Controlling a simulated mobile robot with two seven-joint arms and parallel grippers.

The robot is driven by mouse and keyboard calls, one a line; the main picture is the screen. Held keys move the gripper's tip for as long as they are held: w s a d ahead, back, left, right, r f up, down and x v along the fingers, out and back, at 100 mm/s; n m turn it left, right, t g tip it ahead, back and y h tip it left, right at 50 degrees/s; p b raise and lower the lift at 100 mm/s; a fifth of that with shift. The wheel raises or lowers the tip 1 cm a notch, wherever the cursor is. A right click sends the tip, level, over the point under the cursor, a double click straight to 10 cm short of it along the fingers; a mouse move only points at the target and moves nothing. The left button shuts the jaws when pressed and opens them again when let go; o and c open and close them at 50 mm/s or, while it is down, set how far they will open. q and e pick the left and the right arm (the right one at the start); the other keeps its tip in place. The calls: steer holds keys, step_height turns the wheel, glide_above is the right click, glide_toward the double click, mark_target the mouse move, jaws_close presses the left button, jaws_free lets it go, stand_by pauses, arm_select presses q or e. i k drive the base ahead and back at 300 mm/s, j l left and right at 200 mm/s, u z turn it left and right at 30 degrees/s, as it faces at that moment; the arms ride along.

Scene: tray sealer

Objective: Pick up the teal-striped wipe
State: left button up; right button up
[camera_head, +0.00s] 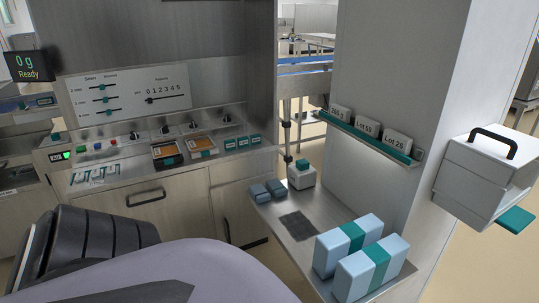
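Two light-blue blocks, each with a teal band around the middle, stand side by side on the steel side shelf at the lower right: the rear striped block (329,255) and the front striped block (354,283). A flat teal piece (515,219) sticks out under a white box at the far right. I cannot tell for certain which of these is the teal-striped wipe. An arm of mine fills the lower left, but neither gripper shows, and nothing in view is held.
Small blue blocks (259,193), a white teal-topped container (301,177) and a dark square pad (298,226) are on the side shelf (283,212). Lot-label blocks (367,130) stand on a teal-edged wall ledge. The white handled box (480,175) juts from the pillar. Filled trays (167,153) sit on the counter.

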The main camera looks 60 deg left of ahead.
mark_target(275, 186)
steer(key=j, duration=0.75)
steer(key=k+j, duration=0.15)
steer(key=j, duration=0.65)
